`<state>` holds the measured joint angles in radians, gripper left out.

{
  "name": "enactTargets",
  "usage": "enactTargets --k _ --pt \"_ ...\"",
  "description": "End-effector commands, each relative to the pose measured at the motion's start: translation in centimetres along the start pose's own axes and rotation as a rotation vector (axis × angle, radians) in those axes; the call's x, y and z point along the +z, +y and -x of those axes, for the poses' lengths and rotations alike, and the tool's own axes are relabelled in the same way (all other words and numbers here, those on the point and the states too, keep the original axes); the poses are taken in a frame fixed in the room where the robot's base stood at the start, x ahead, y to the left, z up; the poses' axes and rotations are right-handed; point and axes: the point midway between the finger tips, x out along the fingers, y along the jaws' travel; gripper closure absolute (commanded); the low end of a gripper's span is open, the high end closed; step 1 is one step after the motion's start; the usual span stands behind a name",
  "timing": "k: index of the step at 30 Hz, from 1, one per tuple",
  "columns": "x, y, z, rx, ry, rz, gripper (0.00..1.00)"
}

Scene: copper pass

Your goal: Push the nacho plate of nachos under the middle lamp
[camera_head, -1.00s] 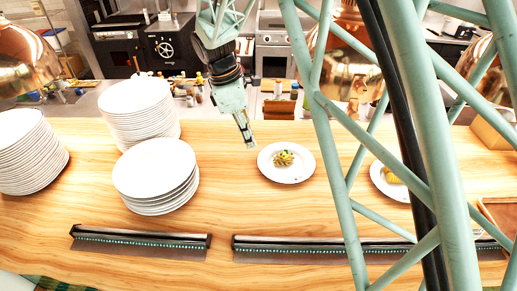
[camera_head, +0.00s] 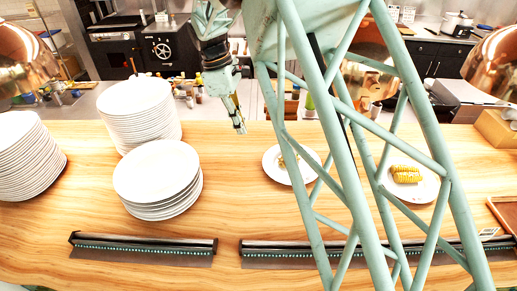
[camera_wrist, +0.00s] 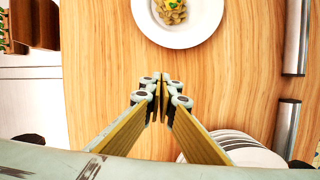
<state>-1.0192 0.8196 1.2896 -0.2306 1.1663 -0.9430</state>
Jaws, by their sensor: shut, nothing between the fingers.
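A white round plate (camera_head: 271,163) with a small pile of yellowish food stands on the wooden counter at centre, partly hidden behind my arm lattice. In the wrist view the same plate (camera_wrist: 200,28) lies at the top, cut off by the edge; its food (camera_wrist: 173,10) has green bits. My gripper (camera_head: 241,131) is shut and empty, up and left of the plate and apart from it. Its fingertips (camera_wrist: 161,108) meet below the plate in the wrist view. The middle copper lamp (camera_head: 366,80) hangs to the plate's right, partly hidden by my arm.
Another plate (camera_head: 425,190) with yellow corn-like pieces stands at right. White plate stacks (camera_head: 155,170) fill the left counter. A left lamp (camera_head: 25,62) and right lamp (camera_head: 497,65) hang at the sides. Dark strips (camera_head: 145,246) lie along the front. Bare counter lies between stacks and centre plate.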

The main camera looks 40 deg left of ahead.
Motion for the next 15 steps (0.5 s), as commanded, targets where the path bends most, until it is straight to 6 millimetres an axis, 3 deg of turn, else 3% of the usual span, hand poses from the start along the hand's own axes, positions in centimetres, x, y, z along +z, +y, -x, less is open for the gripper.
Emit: enactTargets --k 8,15 --pt "0.0 0.0 -0.8 0.000 0.000 0.000 1.00" --pt "0.1 0.0 -2.9 -0.001 -0.001 0.000 1.00"
